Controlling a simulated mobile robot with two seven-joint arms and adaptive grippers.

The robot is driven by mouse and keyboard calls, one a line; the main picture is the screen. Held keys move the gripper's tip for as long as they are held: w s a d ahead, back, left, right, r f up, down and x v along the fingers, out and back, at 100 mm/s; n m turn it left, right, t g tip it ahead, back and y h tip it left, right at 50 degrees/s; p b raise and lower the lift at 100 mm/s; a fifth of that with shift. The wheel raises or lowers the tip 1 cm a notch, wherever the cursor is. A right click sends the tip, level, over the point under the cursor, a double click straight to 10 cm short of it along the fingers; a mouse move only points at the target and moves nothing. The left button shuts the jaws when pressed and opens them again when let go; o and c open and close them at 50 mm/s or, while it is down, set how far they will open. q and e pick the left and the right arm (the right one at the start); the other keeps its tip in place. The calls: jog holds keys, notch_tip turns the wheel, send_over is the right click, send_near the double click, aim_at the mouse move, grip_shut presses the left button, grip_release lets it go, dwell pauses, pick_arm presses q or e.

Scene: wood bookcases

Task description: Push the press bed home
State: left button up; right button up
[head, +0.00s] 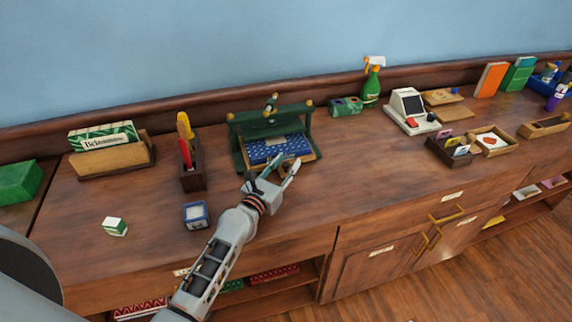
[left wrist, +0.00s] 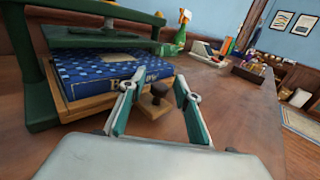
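The green book press (head: 236,138) stands on the counter against the wall and also shows in the left wrist view (left wrist: 38,70). Its wooden bed (left wrist: 88,107) sticks out at the front, with a blue patterned book (head: 278,147) lying on it. The book is partly beneath the raised green plate (left wrist: 100,40). My left gripper (head: 274,174) is open in front of the bed. My right gripper is not in view.
A dark holder (head: 193,177) with red and yellow tools and a small blue box (head: 196,215) stand left of the press. A green spray bottle (head: 371,88) and a cash register (head: 409,110) stand to the right.

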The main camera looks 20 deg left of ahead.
pick_arm(q)
grip_shut()
jog(key=w+a, duration=0.1)
jog(key=w, duration=0.1)
jog(key=w+a+b, duration=0.1)
jog(key=shift+w+a+f, duration=0.1)
jog(key=shift+w+a, duration=0.2)
jog(key=shift+w, duration=0.1)
jog(key=shift+a+r, duration=0.1)
jog(key=shift+r, duration=0.1)
jog(key=shift+c, duration=1.9)
grip_release()
jog(key=o, duration=0.4)
jog(key=shift+w, duration=0.1)
jog(key=shift+f, duration=0.1)
